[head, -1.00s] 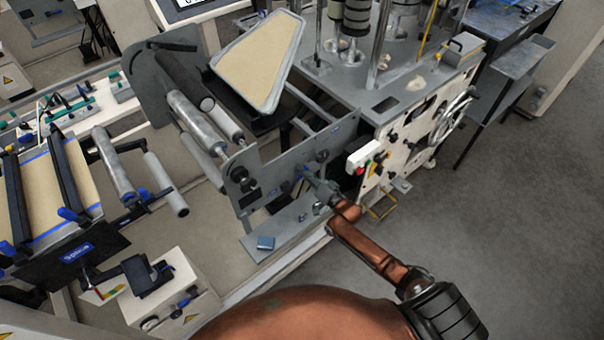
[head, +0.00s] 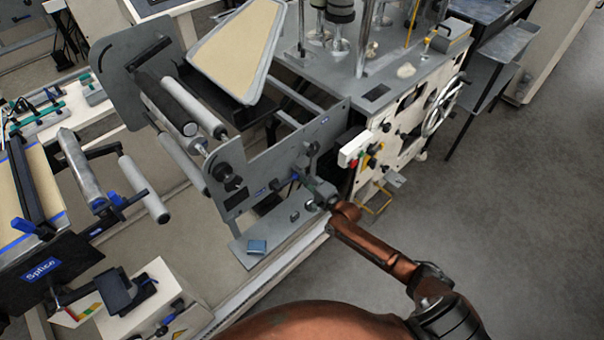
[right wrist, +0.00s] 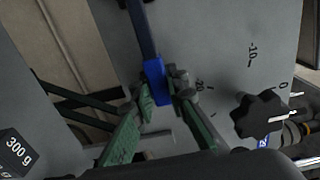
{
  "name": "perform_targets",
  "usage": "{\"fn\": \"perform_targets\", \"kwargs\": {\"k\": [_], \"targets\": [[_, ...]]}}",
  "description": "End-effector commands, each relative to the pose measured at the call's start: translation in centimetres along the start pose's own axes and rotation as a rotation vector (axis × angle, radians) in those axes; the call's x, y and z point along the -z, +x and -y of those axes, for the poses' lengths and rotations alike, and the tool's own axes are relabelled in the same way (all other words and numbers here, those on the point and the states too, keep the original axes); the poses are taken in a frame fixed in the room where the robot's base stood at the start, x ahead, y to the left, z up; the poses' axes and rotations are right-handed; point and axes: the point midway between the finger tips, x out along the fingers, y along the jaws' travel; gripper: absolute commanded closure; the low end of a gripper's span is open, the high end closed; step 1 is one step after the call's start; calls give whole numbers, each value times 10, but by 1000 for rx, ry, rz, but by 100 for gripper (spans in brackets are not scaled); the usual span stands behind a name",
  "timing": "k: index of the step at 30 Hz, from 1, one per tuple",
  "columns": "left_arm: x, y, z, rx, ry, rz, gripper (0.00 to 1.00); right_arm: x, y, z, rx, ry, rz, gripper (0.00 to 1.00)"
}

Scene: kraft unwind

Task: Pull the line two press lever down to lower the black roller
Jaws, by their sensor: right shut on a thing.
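The press lever is a blue-tipped bar (right wrist: 155,78) coming down from the top of the right wrist view. Its blue handle end sits between the green fingers of my right gripper (right wrist: 160,100), which is shut on it. In the head view my right gripper (head: 314,190) is at the grey side plate, with a bit of the lever's blue (head: 294,178) showing at its left. The black roller (head: 165,104) lies up and left of my gripper, close beside a pale roller (head: 194,106). My left gripper is not in view.
A black star knob (right wrist: 262,114) is close to the right of my fingers, by a printed scale. A white box with red and green buttons (head: 354,148) is right of the gripper. Open floor is at right.

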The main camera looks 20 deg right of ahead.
Motion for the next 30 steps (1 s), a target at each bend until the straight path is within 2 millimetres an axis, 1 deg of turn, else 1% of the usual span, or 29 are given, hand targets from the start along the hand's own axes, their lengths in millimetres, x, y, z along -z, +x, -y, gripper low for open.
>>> {"fn": "perform_targets", "kwargs": {"k": [2,16,17,24,30], "targets": [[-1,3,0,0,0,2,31,-2,1,-3,-2,13,3,100],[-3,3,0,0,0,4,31,-3,2,-4,-4,29,5,100],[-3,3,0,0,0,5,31,-3,2,-4,-4,29,5,85],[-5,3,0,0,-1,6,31,-3,2,-4,-2,25,5,68],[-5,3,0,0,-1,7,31,-3,2,-3,-1,24,5,68]]}}
